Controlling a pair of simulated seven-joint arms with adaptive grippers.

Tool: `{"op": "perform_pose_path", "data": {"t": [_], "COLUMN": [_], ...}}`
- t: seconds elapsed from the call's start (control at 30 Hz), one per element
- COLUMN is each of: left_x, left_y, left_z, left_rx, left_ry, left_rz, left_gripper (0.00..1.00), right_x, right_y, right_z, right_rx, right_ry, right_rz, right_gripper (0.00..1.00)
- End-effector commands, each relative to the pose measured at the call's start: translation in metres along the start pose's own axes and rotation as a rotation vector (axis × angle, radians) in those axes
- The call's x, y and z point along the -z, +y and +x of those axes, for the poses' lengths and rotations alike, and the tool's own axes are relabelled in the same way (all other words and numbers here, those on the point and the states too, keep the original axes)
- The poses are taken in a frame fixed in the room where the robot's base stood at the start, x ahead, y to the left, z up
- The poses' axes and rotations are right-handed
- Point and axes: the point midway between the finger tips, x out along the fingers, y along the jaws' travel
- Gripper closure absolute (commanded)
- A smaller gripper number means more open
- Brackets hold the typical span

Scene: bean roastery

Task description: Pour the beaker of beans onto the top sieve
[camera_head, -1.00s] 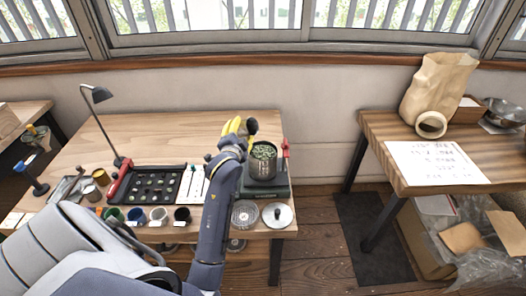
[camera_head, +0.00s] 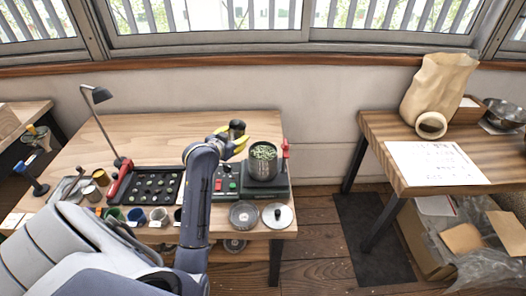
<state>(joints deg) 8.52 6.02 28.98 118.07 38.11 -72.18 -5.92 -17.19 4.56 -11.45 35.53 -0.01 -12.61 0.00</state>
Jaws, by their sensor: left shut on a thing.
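The sieve stack is a grey metal cylinder (camera_head: 263,168) standing on a dark green machine base (camera_head: 250,190) at the right end of the wooden table. Green beans (camera_head: 264,151) lie in its open top sieve. My left gripper (camera_head: 236,141), with yellow fingers, is shut on a small dark beaker (camera_head: 237,127) up and to the left of the sieve stack, apart from it. The beaker's inside is not clear, so I cannot tell whether beans are in it. My right gripper is out of view.
A dark round pan (camera_head: 243,214) and a knobbed lid (camera_head: 277,215) lie at the table's front edge. A black tray (camera_head: 155,186), several small cups and a desk lamp (camera_head: 98,95) are to the left. A second table (camera_head: 376,125) stands right, across a floor gap.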

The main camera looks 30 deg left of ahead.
Motion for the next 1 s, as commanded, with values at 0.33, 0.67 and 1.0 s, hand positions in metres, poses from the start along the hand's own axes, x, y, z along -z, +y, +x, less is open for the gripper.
{"op": "perform_pose_path", "data": {"t": [0.33, 0.67, 1.0], "left_x": [-0.035, -0.052, -0.056], "left_y": [-0.001, 0.000, 0.000], "left_z": [0.014, 0.021, 0.023], "left_rx": [-0.050, -0.077, -0.082], "left_ry": [-0.012, -0.015, -0.016], "left_rz": [-0.124, -0.186, -0.200], "left_gripper": [0.84, 0.84, 0.84], "right_x": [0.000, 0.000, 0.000], "right_y": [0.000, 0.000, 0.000], "right_z": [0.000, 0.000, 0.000], "right_rx": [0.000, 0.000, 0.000], "right_ry": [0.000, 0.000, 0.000], "right_rz": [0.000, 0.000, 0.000], "right_gripper": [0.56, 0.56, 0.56]}}
